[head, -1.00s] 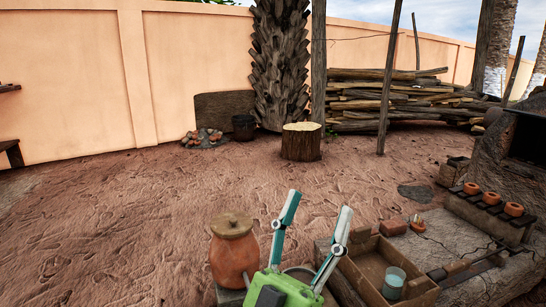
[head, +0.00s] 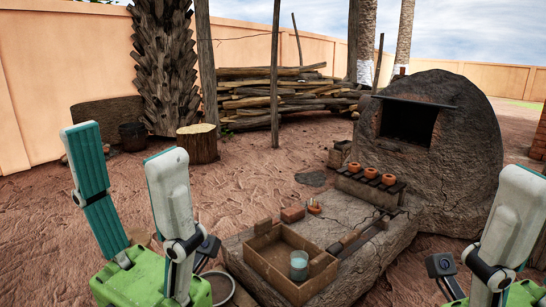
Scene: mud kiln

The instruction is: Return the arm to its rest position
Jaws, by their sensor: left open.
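My left gripper (head: 125,147) stands at the lower left of the head view with its two fingers pointing up and spread apart. It is open, with nothing between the fingers. My right gripper shows only in part at the lower right edge. One pale finger and some of its green body are seen there, and its other finger is not clear, so its opening cannot be told. Both grippers are apart from the things on the stone ledge.
A wooden tray (head: 258,259) holding a glass cup (head: 299,265) sits on the stone ledge (head: 345,276) between my grippers. Small orange pots (head: 371,173) stand on a dark rack by the mud kiln (head: 466,150). A tree stump (head: 198,148) stands farther back on open ground.

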